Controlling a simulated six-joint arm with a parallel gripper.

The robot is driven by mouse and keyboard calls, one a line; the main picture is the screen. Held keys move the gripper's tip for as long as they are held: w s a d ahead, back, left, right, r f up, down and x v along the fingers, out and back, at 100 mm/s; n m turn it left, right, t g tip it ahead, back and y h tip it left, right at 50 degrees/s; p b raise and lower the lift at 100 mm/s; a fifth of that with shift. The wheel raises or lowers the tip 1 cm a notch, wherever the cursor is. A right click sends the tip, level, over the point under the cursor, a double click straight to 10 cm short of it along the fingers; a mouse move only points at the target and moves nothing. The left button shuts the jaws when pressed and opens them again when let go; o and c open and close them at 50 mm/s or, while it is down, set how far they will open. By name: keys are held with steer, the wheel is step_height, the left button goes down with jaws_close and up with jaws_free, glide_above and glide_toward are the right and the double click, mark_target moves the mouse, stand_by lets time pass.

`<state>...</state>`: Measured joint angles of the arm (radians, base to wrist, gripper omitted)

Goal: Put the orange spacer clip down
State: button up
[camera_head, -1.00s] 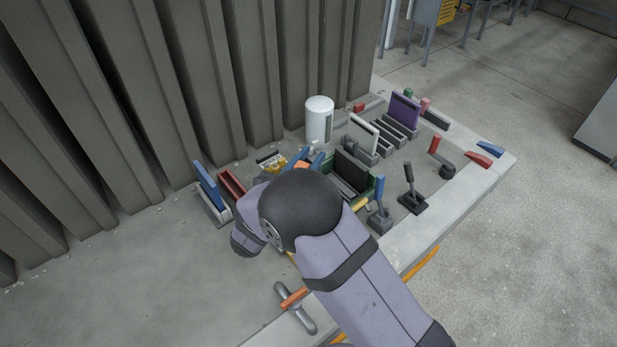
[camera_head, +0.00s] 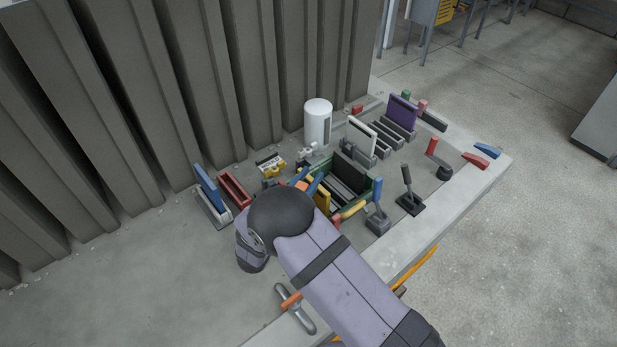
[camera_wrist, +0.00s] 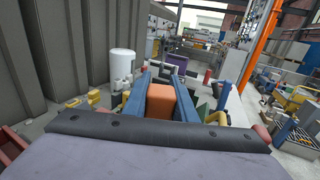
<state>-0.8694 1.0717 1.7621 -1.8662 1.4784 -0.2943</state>
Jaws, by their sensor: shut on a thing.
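My gripper (camera_head: 310,177) is shut on the orange spacer clip (camera_wrist: 161,104). In the wrist view the clip is a blocky orange piece between the two blue fingers (camera_wrist: 163,80). In the head view only a little orange shows between the fingers, and my wrist hides most of the clip. The fingers point away from the camera, beside the left side of a green-edged slotted box (camera_head: 372,190). I cannot tell whether the clip touches anything below it.
A white cylinder (camera_head: 318,122) stands behind the gripper. A blue panel in a holder (camera_head: 208,190) and a red holder (camera_head: 234,188) stand left. Upright levers (camera_head: 407,180) stand right. The slab's left part is bare.

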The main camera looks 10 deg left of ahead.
steer(key=shift+f, duration=0.1)
steer(key=o, duration=1)
steer(key=shift+b+v, duration=2.7)
steer(key=shift+v, duration=3.35)
steer(key=shift+o, duration=0.6)
